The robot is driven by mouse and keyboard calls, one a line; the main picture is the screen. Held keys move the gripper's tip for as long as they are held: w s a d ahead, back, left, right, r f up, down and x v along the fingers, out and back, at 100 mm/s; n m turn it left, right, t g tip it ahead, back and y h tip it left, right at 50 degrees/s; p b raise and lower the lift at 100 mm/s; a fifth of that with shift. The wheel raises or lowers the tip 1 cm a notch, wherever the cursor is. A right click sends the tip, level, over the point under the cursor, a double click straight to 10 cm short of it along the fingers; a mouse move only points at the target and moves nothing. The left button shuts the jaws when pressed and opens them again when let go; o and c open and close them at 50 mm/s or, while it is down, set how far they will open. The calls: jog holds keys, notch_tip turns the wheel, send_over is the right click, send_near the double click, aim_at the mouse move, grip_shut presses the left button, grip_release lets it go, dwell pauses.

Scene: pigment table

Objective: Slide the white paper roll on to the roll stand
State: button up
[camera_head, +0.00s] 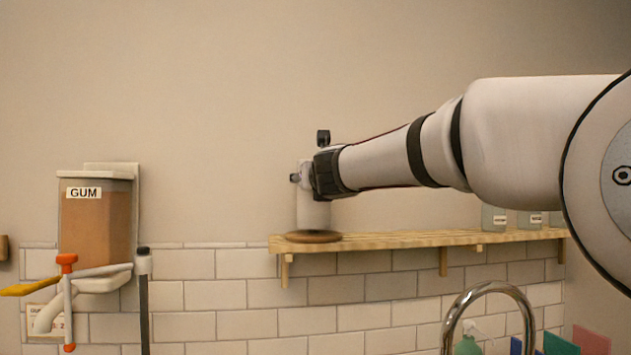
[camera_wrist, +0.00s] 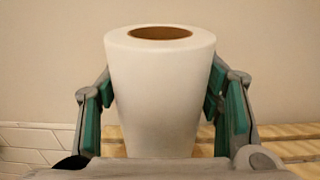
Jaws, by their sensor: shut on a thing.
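The white paper roll (camera_wrist: 160,95) stands upright between the two green-padded fingers of my gripper (camera_wrist: 160,108) in the wrist view. The fingers press on its sides, and the brown core opening shows at its top. In the head view the roll (camera_head: 313,213) is partly behind my gripper (camera_head: 306,178), above the left end of the wooden shelf. The round brown base of the roll stand (camera_head: 314,237) lies on the shelf directly below the roll. Any upright post of the stand is hidden. I cannot tell whether the roll touches the base.
The wooden shelf (camera_head: 405,241) runs right along the tiled wall, with labelled jars (camera_head: 497,218) near its right end. A GUM dispenser (camera_head: 96,222) hangs at left. A curved metal tap (camera_head: 487,290) and a green bottle (camera_head: 467,345) are below.

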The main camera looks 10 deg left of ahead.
jog(key=o, duration=1.3)
jog(key=shift+s, duration=0.1)
jog(key=v, duration=1.2)
jog(key=shift+d, duration=0.1)
